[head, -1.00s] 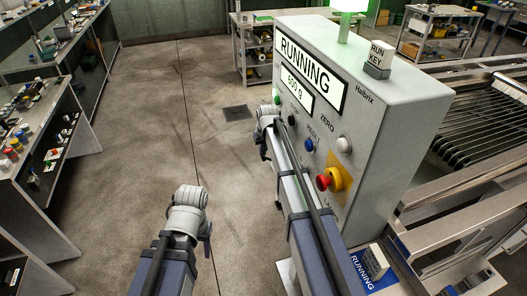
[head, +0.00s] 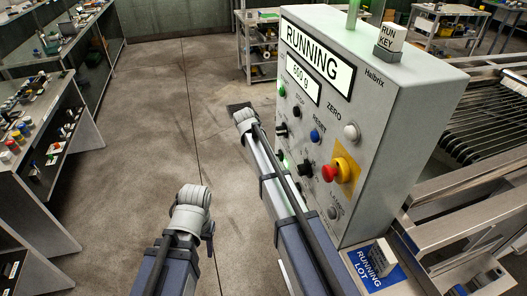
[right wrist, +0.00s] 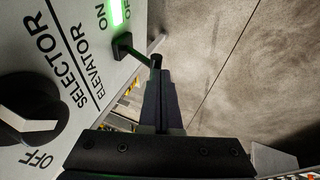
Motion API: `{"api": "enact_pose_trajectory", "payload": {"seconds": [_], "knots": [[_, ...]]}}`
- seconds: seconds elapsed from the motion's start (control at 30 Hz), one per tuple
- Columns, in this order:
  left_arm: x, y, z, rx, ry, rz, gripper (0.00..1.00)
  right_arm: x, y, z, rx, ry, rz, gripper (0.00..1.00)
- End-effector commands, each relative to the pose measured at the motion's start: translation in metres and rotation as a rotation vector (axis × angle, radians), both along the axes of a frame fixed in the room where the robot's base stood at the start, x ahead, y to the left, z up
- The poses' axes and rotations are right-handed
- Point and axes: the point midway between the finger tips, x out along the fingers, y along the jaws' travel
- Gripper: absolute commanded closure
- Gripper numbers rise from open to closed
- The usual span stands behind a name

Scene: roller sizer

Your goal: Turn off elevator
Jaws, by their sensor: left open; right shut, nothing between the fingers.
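The grey control box (head: 400,112) reads RUNNING and 600 g. A green lamp (right wrist: 117,12) glows beside ON. My right gripper (right wrist: 157,62) is shut and empty, its tip close to the end of the lever; I cannot tell if they touch. In the head view my right arm hides that gripper. My left gripper (head: 209,240) is open over the floor, left of the box, partly hidden by its wrist.
A black selector knob (right wrist: 30,110) is close by at the left of the right wrist view. The box also bears a red stop button (head: 329,173), a blue button (head: 315,135) and a run key block (head: 390,40). A roller conveyor (head: 490,100) stands behind.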

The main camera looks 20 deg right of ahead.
Motion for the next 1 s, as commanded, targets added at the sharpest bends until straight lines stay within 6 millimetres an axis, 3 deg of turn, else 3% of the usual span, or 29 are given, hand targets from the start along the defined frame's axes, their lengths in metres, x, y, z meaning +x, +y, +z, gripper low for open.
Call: {"api": "enact_pose_trajectory", "payload": {"seconds": [0.03, 0.1, 0.77, 0.83, 1.0], "knots": [[0.000, 0.000, -0.016, 0.000, 0.000, 0.000, 0.50, 0.000, 0.005, -0.013, -0.044, 0.000, 0.004, 1.00], [0.000, 0.000, -0.029, 0.000, 0.000, 0.000, 0.50, 0.000, 0.009, -0.020, -0.112, -0.004, 0.004, 1.00], [0.000, 0.000, -0.168, 0.000, 0.000, -0.001, 0.50, 0.000, 0.020, -0.078, -0.688, -0.026, 0.001, 1.00], [0.000, 0.000, -0.155, 0.000, 0.000, -0.001, 0.50, 0.000, 0.019, -0.066, -0.685, -0.025, 0.000, 1.00], [0.000, 0.000, -0.154, 0.000, 0.000, -0.001, 0.50, -0.001, 0.019, -0.065, -0.682, -0.025, 0.001, 1.00]]}}
